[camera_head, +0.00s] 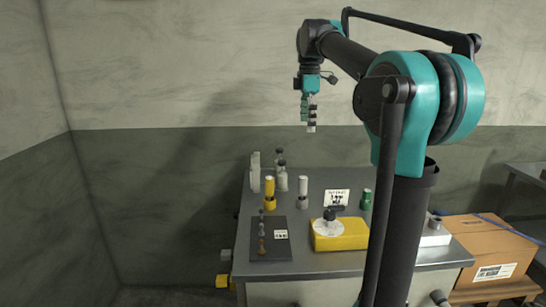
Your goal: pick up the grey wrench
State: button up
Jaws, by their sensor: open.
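My gripper (309,126) hangs in the air above the back part of the metal table (330,181), pointing down. It is open and nothing shows between its fingers. I cannot make out a grey wrench with certainty. A dark mat (281,253) at the table's left front bears a few small dark and brown items (262,245) in a row, too small to identify, and a white label. My gripper is well above and apart from everything on the table.
A yellow box (345,238) with a white dial stands at the front middle. Yellow (269,190) and white (303,186) cylinders, pale bottles (255,174), a green bottle (366,199) and a white sign (337,197) stand behind. A cardboard box (490,250) is at right. My arm hides part of the table.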

aim_at(303, 181)
jog(key=k, duration=0.9)
